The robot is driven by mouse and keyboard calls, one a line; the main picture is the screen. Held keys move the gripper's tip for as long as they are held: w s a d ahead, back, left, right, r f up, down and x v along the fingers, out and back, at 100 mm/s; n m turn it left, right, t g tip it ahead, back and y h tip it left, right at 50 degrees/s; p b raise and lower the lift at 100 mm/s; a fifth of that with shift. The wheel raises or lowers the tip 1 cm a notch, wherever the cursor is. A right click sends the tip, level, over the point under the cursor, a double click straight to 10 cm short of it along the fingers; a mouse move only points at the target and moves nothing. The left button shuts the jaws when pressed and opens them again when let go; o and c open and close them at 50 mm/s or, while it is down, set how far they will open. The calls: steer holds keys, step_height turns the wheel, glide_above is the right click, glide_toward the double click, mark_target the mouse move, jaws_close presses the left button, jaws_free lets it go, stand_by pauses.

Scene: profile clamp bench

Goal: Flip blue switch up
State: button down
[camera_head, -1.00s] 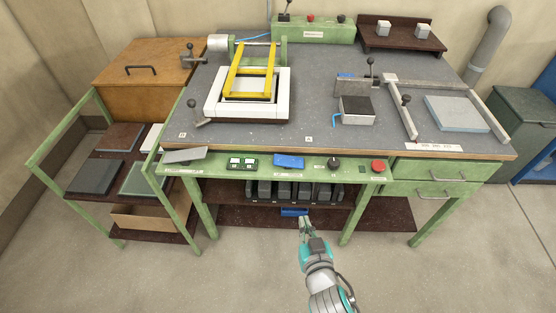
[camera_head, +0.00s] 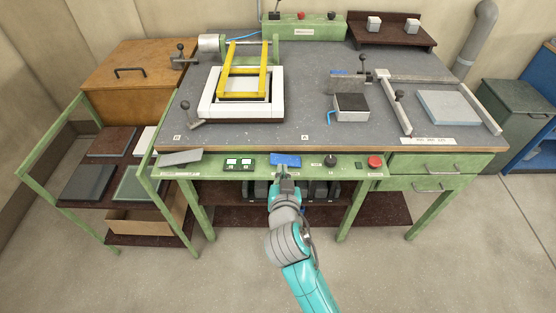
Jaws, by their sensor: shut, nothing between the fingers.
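The blue switch (camera_head: 286,159) is a flat blue rocker on the green front panel of the bench, near the panel's middle. My gripper (camera_head: 284,174) is shut and empty. It points up at the switch from just below, its tips at or very near the switch's lower edge. I cannot tell whether they touch. The switch's upper part shows clear of the gripper; its exact tilt is too small to tell.
On the panel are a green module with two white buttons (camera_head: 239,163), a black knob (camera_head: 331,161) and a red button (camera_head: 375,162). A grey plate (camera_head: 180,158) sits at its left end. A shelf with dark items lies below, behind my arm. Floor in front is clear.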

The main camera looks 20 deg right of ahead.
glide_above(278, 160)
steer(key=s, duration=0.2)
step_height(278, 160, down, 2)
steer(key=shift+w+d+f, duration=0.1)
steer(key=shift+f, duration=0.1)
steer(key=f, duration=0.3)
steer(key=shift+a+f, duration=0.1)
steer(key=shift+a, duration=0.15)
steer(key=shift+a+f, duration=0.1)
steer(key=shift+f, duration=0.25)
